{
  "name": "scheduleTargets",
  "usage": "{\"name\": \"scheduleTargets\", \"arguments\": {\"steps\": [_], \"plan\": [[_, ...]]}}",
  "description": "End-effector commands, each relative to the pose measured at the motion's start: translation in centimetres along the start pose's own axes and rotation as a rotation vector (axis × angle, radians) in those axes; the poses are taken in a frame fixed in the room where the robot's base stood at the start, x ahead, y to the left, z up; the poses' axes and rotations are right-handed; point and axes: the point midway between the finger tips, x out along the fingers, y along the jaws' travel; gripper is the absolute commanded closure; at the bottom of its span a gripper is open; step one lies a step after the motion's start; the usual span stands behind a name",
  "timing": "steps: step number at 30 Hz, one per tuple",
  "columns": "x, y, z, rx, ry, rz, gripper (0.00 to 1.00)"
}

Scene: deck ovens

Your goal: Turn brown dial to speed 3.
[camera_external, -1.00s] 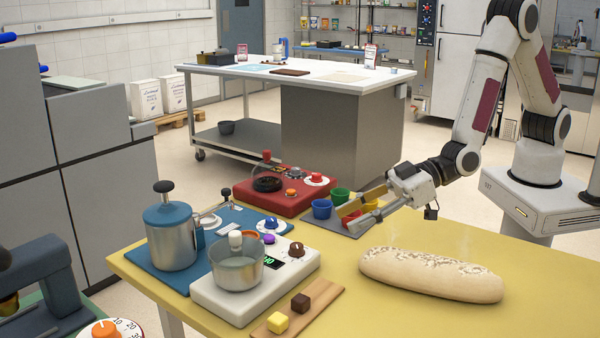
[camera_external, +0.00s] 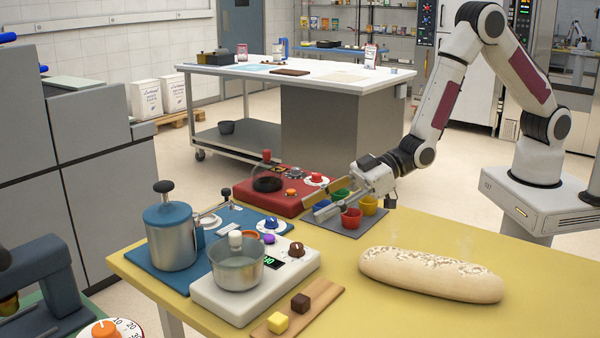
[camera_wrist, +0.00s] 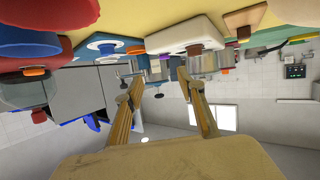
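The brown dial (camera_external: 297,250) sits on the top right of a white device (camera_external: 240,300), beside a small black display with green digits (camera_external: 268,262). I cannot read the dial's setting. In the wrist view, which is upside down, the brown dial (camera_wrist: 195,48) shows at the upper middle under the white device (camera_wrist: 180,30). My gripper (camera_external: 315,206) is above the table, behind and slightly right of the brown dial, near the coloured cups. Its two fingers are apart and hold nothing; the gap also shows in the wrist view (camera_wrist: 160,82).
A metal pot (camera_external: 236,265) stands on the white device. A blue unit (camera_external: 225,218) with a blue dial lies behind it, a red unit (camera_external: 262,204) farther back. Several cups stand on a grey mat (camera_external: 350,228). A bread loaf (camera_external: 430,274) lies right, a wooden board (camera_external: 318,312) in front.

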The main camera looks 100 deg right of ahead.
Motion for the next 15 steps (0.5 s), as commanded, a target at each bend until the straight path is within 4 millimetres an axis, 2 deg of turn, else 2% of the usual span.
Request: {"name": "scheduleTargets", "arguments": {"steps": [8,15], "plan": [[0.8,-1.0,-0.1,-0.056,0.004,-0.141,0.61],[0.7,-3.9,0.0,-0.094,-0.005,-0.266,0.61]]}}
